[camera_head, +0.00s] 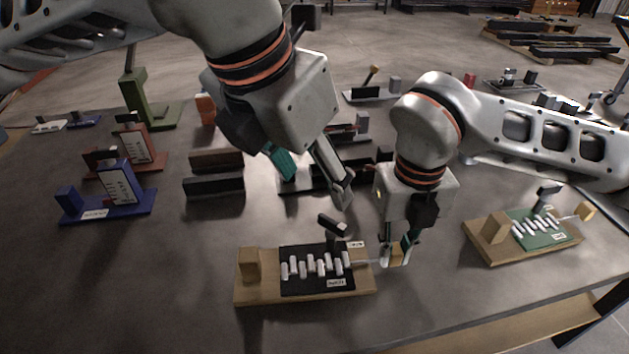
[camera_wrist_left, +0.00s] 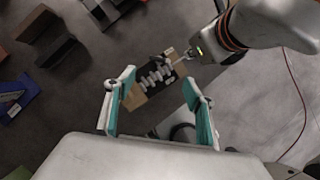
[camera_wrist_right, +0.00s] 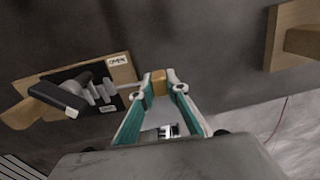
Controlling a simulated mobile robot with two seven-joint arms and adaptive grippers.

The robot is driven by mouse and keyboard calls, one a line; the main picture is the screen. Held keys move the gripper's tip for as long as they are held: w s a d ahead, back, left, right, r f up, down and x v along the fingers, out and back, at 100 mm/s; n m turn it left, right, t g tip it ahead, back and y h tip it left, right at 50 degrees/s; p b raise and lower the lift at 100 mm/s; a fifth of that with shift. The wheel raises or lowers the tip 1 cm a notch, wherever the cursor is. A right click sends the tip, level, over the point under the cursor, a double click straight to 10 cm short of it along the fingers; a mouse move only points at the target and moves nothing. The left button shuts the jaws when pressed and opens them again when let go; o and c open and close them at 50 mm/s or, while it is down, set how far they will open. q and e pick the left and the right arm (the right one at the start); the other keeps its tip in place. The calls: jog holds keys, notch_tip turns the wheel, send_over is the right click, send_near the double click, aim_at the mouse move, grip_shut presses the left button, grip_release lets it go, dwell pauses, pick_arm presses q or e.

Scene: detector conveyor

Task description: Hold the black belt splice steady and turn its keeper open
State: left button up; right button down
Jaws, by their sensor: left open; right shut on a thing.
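The black belt splice (camera_head: 305,287) is a black plate with a row of white teeth on a wooden base near the table's front. It also shows in the left wrist view (camera_wrist_left: 138,98). A wooden block (camera_head: 249,264) stands at its left end. A black lever, apparently the keeper (camera_head: 331,224), stands at its back right; it is large in the right wrist view (camera_wrist_right: 62,95). My right gripper (camera_head: 398,252) is shut on the wooden knob (camera_wrist_right: 159,82) at the splice's right end. My left gripper (camera_head: 312,182) is open and empty, above and behind the splice.
A similar green splice (camera_head: 537,239) on wood stands to the right. The table is clear left of the splice.

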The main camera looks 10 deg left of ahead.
pick_arm(q)
jog(key=shift+w, duration=0.1)
jog(key=c, duration=0.9)
jog(key=shift+o, duration=0.2)
jog(key=m+g+h, duration=0.1)
jog(key=m+g, duration=0.5)
jog(key=m, duration=1.2)
send_near(332, 220)
jog(key=x, duration=0.8)
jog(key=shift+f, duration=0.3)
grip_shut()
